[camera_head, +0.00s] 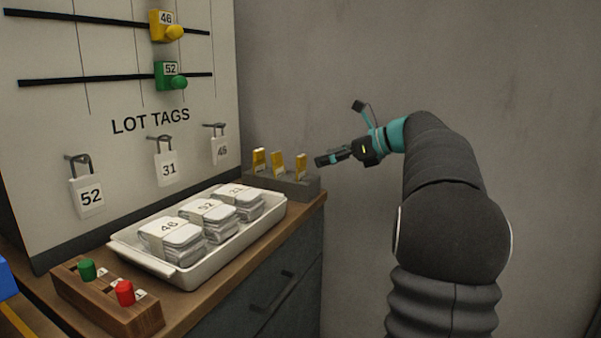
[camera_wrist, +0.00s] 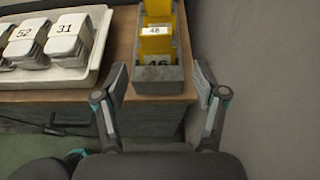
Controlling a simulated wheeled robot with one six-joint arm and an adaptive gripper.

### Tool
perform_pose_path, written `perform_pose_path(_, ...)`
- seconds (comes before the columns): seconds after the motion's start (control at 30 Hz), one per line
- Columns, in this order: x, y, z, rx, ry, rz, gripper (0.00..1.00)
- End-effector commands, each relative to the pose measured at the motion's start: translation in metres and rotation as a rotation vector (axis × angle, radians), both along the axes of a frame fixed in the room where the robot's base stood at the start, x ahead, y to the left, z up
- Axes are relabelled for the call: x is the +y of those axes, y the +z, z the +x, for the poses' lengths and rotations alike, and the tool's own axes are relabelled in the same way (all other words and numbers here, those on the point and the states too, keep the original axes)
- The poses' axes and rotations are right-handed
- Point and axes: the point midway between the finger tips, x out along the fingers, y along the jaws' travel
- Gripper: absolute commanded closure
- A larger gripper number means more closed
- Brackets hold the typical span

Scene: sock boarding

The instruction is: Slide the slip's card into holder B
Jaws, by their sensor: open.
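Several yellow cards stand upright in a grey slotted rack (camera_head: 262,181) at the far end of the counter. The card at the rack's right end (camera_head: 301,166) is closest to my gripper (camera_head: 328,160). In the wrist view the rack (camera_wrist: 160,88) lies ahead between my open, empty fingers (camera_wrist: 160,80). The nearest yellow card there has a number that looks like 46, partly cut by the rack's rim; one behind it (camera_wrist: 156,42) has a small white label. My fingers do not touch the cards. No slip and no marking for holder B can be made out.
A white tray (camera_head: 196,261) holds banded bundles marked 46, 52 and 31. A wooden block (camera_head: 92,300) with green and red knobs stands at the near left. The board (camera_head: 110,60) carries hanging lot tags and sliding markers. A bare wall (camera_head: 360,60) is behind my arm.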

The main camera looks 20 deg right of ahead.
Motion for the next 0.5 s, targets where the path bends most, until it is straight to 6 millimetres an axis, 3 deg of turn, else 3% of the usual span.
perform_pose_path(0.13, 0.012, -0.008, 0.015, 0.001, 0.002, -0.001, 0.29)
perform_pose_path(0.5, 0.028, -0.018, 0.03, 0.0, 0.001, -0.001, 0.29)
